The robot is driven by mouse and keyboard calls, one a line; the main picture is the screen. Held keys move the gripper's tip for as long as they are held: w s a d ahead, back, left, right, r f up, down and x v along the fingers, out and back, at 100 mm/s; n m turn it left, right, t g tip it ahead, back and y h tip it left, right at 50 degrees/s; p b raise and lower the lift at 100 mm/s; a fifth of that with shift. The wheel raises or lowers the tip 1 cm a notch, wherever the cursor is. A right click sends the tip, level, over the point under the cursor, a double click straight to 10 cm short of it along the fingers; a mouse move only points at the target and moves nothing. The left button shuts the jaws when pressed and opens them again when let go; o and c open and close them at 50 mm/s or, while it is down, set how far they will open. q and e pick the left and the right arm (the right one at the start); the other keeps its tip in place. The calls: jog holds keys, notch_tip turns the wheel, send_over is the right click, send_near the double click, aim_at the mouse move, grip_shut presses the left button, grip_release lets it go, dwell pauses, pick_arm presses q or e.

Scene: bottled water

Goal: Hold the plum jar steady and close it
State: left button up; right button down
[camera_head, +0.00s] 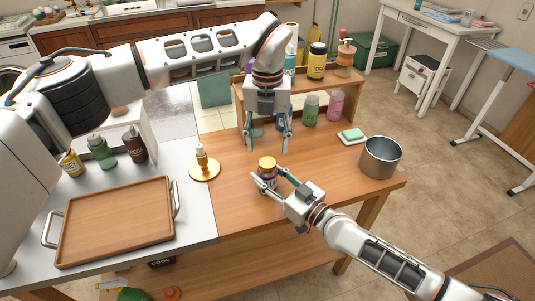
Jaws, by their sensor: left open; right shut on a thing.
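The plum jar (268,184) stands upright on the wooden table with a yellow-gold lid (267,164) on top. I cannot tell how tightly the lid sits. My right gripper (268,181) comes in from the lower right and is shut around the jar's body, its fingers on either side. My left gripper (267,147) is open and empty, pointing down above and behind the jar, apart from the lid. Parts of the jar's sides are hidden by the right fingers.
A metal pot (380,158) and a green sponge on a dish (352,136) are to the right. A wooden tray (115,222) lies left. A shelf with several bottles (311,109) stands behind.

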pick_arm(q)
notch_tip(320, 180, up, 6)
jog(key=shift+r, duration=0.1)
pick_arm(e)
jog(key=c, duration=1.2)
grip_release()
jog(key=v, duration=1.2)
pick_arm(q)
jog(key=shift+s+d, duration=0.1)
pick_arm(e)
jog(key=shift+s, duration=0.1)
